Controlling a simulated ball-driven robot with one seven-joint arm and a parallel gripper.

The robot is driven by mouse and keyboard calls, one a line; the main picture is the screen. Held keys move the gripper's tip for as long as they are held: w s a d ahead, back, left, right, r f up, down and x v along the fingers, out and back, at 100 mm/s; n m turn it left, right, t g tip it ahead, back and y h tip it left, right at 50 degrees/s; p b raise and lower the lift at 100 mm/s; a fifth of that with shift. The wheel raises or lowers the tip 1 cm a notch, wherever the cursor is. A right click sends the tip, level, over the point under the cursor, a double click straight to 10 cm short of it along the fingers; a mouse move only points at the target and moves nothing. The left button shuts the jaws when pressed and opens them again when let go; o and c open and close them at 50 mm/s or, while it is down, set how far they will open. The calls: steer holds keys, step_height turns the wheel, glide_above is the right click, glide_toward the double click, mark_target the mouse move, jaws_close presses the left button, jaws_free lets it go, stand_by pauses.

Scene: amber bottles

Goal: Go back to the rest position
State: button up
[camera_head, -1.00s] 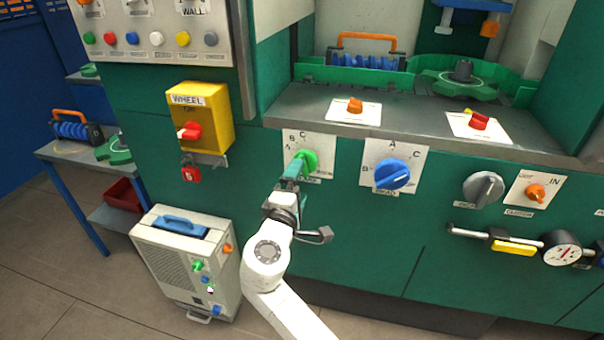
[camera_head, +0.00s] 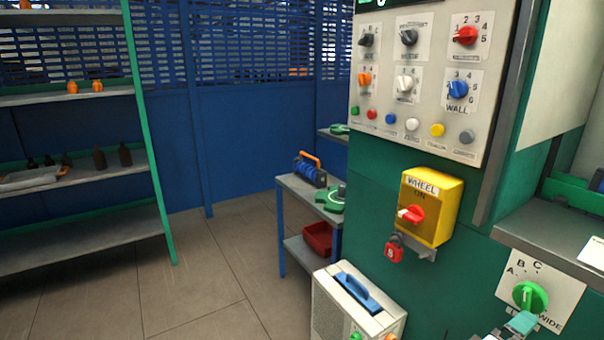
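Only the tip of my gripper (camera_head: 521,324) shows, at the bottom right edge of the head view. Its teal finger end lies just below the green knob (camera_head: 530,296) and overlaps the knob's lower edge in the picture. I cannot tell whether it touches the knob. The rest of my gripper and most of my arm are out of view, so its opening cannot be judged. The green knob sits on a white label plate on the green machine front.
A yellow WHEEL switch box (camera_head: 436,207) with a red padlock (camera_head: 394,249) sticks out from the machine. A grey cabinet (camera_head: 352,308) stands below it. A side table (camera_head: 294,185) and a shelf (camera_head: 75,186) with dark bottles are further back. Floor at left is clear.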

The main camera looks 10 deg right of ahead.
steer(key=s+a+f+m+g+y+p, duration=0.35)
steer(key=s+f+y, duration=0.35)
steer(key=s+f, duration=0.4)
steer(key=s+a+f+m+g+y+p, duration=0.1)
steer(key=s+a+f+y+p, duration=0.1)
steer(key=s+a+y, duration=0.6)
steer(key=s+a, duration=0.4)
steer(key=shift+s+f+g+p, duration=0.15)
steer(key=shift+f+g+p, duration=0.05)
steer(key=shift+g+p, duration=0.2)
